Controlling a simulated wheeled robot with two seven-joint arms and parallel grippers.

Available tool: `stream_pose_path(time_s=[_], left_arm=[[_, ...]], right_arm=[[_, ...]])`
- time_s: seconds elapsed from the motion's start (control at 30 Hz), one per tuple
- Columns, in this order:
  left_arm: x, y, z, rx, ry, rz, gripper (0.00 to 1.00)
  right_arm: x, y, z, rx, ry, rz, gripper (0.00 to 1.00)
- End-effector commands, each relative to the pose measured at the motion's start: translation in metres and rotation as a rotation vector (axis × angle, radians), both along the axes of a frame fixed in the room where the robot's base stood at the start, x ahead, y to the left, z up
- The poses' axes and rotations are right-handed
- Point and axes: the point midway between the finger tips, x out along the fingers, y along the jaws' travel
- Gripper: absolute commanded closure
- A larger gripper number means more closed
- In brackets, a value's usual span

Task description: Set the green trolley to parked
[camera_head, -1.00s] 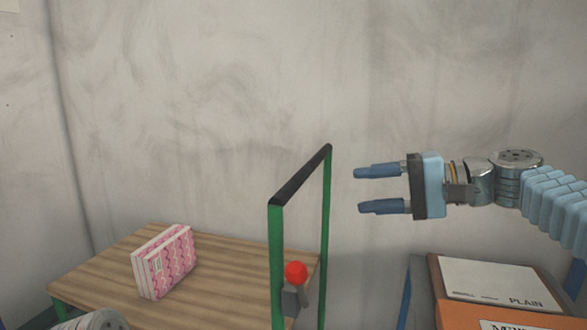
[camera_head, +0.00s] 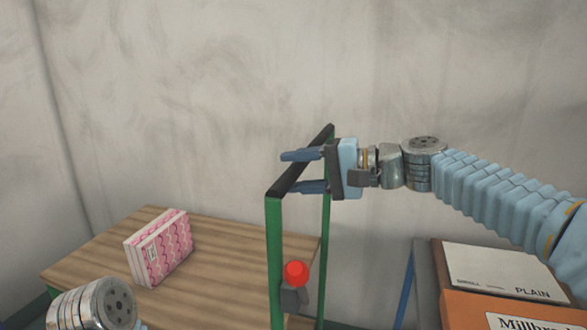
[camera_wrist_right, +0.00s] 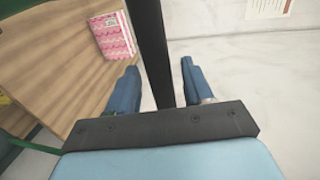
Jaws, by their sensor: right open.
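The green trolley has a wooden top (camera_head: 215,235) and an upright green handle frame with a black grip bar (camera_head: 306,165). A red ball-topped lever (camera_head: 296,274) sits on a grey block low on the handle frame. My right gripper (camera_head: 303,171) is open at the grip bar, with its fingers pointing left. In the right wrist view the black bar (camera_wrist_right: 153,50) runs between the two spread fingers, and neither finger visibly presses on it. Of my left arm only a metal joint shows at the bottom left; its gripper is out of view.
A pink patterned box (camera_head: 160,248) stands on the trolley top. To the right, a white packet marked PLAIN (camera_head: 500,270) and an orange box (camera_head: 470,310) lie on a blue-legged stand.

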Motion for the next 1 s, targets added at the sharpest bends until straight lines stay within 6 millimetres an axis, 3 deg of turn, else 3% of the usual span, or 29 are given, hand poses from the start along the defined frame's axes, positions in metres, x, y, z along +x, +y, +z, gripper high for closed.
stream_pose_path(time_s=[0.13, 0.43, 0.77, 1.0], left_arm=[[0.0001, -0.0001, 0.0018, 0.0, 0.0, 0.0, 0.42], [0.0001, -0.0001, 0.0017, 0.0, 0.0, 0.0, 0.42], [0.0, -0.0001, 0.0017, 0.0, 0.0, 0.0, 0.42], [0.0, -0.0001, 0.0014, 0.0, 0.0, 0.0, 0.42]], right_arm=[[0.0031, 0.01, -0.0019, 0.0, 0.0, 0.0, 0.49], [0.0038, 0.0115, -0.0025, 0.0, 0.0, -0.001, 0.51], [0.0037, 0.0112, -0.0027, 0.0, 0.0, -0.001, 1.0], [0.0038, 0.0112, -0.003, -0.001, 0.0, -0.001, 1.0]])
